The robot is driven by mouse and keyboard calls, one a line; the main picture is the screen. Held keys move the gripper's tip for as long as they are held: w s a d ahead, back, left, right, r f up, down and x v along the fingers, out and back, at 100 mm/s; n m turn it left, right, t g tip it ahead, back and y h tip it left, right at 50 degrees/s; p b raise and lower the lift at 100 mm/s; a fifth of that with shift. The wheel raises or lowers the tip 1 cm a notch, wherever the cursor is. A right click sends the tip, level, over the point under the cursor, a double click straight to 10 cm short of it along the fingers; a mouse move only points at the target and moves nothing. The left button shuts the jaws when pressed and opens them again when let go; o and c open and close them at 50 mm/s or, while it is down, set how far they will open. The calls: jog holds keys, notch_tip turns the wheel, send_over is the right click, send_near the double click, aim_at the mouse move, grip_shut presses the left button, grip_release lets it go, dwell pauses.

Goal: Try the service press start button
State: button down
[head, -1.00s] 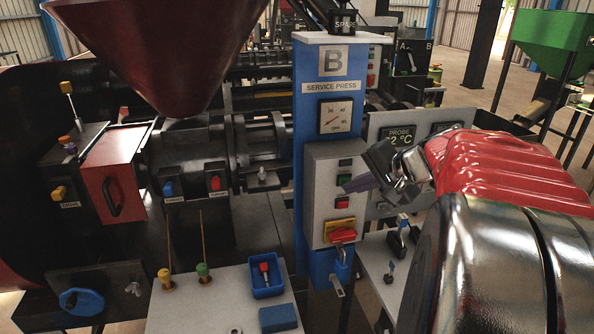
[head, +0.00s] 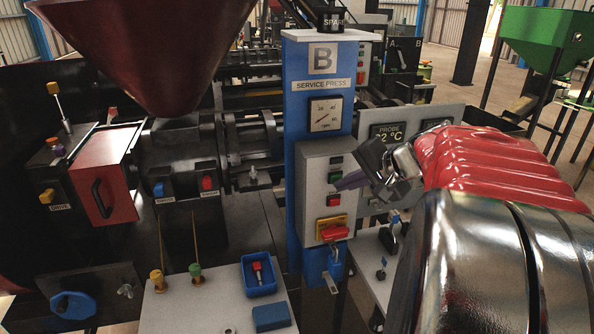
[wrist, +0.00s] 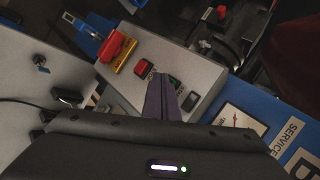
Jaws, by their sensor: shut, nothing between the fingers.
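The service press control box (head: 313,203) is light grey and fixed to the blue column (head: 298,110). It carries a green button (head: 336,177), a red button (head: 333,200) below it and a red switch on a yellow plate (head: 334,232) lower down. My gripper (head: 340,186) reaches in from the right, its dark purple fingers shut and empty. Their tips are close to the green button; contact cannot be told. In the wrist view, my fingers (wrist: 162,100) point at the box, with the green button (wrist: 174,83) partly hidden behind them and the red button (wrist: 143,68) beside them.
A gauge (head: 325,114) sits above the box. A padlock hangs below the switch. A grey probe panel (head: 440,116) stands behind my gripper. A grey table (head: 215,310) with a blue tray (head: 248,285) is at front left. A dark red hopper (head: 150,50) hangs at upper left.

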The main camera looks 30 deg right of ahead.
jog(key=shift+s+a, duration=0.15)
jog(key=shift+s, duration=0.45)
jog(key=s, duration=0.2)
jog(key=s+a, duration=0.1)
jog(key=s, duration=0.1)
jog(key=shift+s+a, duration=0.2)
jog(key=shift+s, duration=0.2)
dwell(0.5)
jog(key=a+f+n+g, duration=0.4)
jog(key=a+f+n, duration=0.15)
jog(key=a, duration=0.55)
jog(key=s+a+n, duration=0.4)
jog(key=a, duration=0.4)
jog(key=s+a+f+n+h, duration=0.1)
jog(key=s+a+n, duration=0.3)
jog(key=a, duration=0.3)
jog(key=shift+a+f+n, duration=0.25)
jog(key=shift+a+n, duration=0.1)
jog(key=shift+a, duration=0.05)
